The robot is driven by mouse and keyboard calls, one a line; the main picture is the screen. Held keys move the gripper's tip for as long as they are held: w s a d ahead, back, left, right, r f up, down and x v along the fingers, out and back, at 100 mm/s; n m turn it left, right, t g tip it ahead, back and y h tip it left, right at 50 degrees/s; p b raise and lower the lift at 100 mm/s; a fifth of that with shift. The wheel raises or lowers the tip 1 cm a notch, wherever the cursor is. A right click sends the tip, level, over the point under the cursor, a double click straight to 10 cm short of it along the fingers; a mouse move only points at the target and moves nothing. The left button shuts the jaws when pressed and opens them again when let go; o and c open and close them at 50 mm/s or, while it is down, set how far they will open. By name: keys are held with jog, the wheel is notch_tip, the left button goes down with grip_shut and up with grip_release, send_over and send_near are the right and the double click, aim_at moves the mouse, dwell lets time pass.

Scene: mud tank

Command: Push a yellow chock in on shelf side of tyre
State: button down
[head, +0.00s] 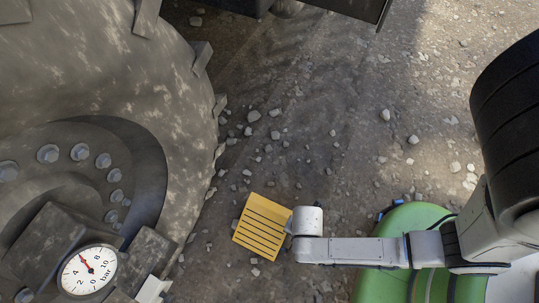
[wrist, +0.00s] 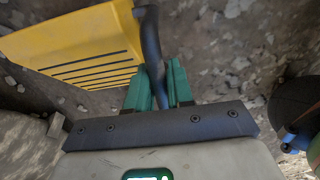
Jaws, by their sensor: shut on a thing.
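The yellow chock (head: 262,228) has dark slots across its face and is right of the big mud-caked tyre (head: 110,60) in the head view. A strip of gravel shows between chock and tyre. In the wrist view the chock (wrist: 75,45) fills the upper left, with a dark handle (wrist: 151,40) at its right edge. My gripper (wrist: 157,88) has green fingertips shut on that handle. In the head view the fingertips are mostly hidden behind my wrist. Whether the chock touches the ground is unclear. No shelf is clearly identifiable.
A hub with bolts (head: 83,151) and a round pressure gauge (head: 88,270) marked bar are at the lower left. A dark beam (head: 340,8) crosses the top. Stony, muddy ground (head: 330,120) lies open between the tyre and my body.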

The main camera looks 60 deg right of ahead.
jog(key=shift+w+d, duration=0.1)
jog(key=w, duration=1.1)
jog(key=shift+p, duration=0.3)
jog(key=shift+w+b, duration=0.35)
jog(key=shift+w, duration=2.2)
jog(key=w+b, duration=0.2)
jog(key=w, duration=0.7)
jog(key=shift+b, duration=0.3)
jog(key=shift+w+a, duration=0.1)
jog(key=shift+a, duration=0.1)
jog(key=shift+a, duration=0.9)
